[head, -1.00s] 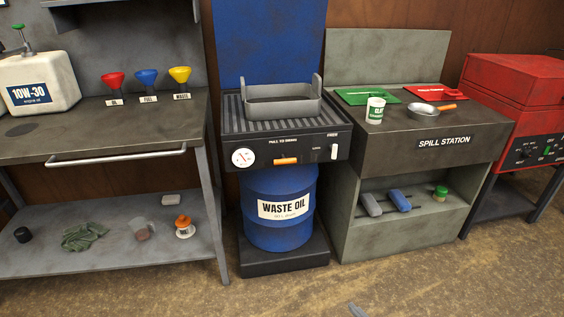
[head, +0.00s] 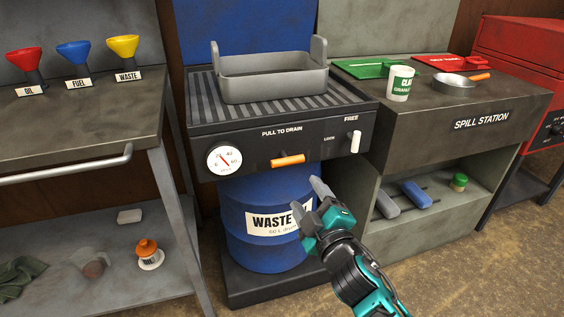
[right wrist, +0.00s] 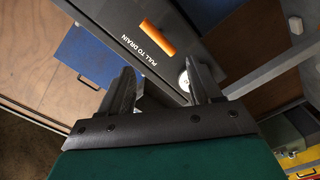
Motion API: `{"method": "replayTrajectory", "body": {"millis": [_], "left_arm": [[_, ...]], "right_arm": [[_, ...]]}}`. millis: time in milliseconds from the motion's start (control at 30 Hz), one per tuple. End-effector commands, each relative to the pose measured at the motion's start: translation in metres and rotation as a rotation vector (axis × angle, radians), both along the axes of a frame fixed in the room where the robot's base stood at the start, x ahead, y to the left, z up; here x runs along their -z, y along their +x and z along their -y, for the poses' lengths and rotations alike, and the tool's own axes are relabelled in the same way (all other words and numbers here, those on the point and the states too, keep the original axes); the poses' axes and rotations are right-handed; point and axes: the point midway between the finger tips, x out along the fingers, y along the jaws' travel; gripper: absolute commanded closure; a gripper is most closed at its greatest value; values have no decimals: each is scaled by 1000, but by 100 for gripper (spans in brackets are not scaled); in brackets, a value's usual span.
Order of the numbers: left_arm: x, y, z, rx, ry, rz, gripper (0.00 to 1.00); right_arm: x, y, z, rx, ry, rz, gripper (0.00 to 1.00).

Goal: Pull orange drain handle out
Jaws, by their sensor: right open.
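The orange drain handle (head: 287,160) sits on the dark front panel of the drain unit, below the words "PULL TO DRAIN". It also shows in the right wrist view (right wrist: 158,38), beyond the fingers. My right gripper (head: 308,198) is open and empty, below and slightly right of the handle, in front of the blue waste oil drum (head: 262,235). In the right wrist view its two fingers (right wrist: 160,85) stand apart with nothing between them, and the handle is apart from them. My left gripper is not in view.
A round gauge (head: 224,160) and a white lever (head: 355,141) flank the handle on the panel. A grey pan (head: 272,88) stands on the grate above. The workbench (head: 75,118) is at left, the spill station (head: 440,140) at right.

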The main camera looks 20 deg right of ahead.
Motion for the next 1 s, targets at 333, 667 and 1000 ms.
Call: {"method": "replayTrajectory", "body": {"millis": [333, 667, 1000], "left_arm": [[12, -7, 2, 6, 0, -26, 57], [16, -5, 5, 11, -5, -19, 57], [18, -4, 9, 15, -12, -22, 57]], "right_arm": [[0, 40, -1, 0, -3, 5, 36], [1, 96, -3, 1, -3, 2, 36], [0, 127, -5, 0, -1, 1, 36]]}}
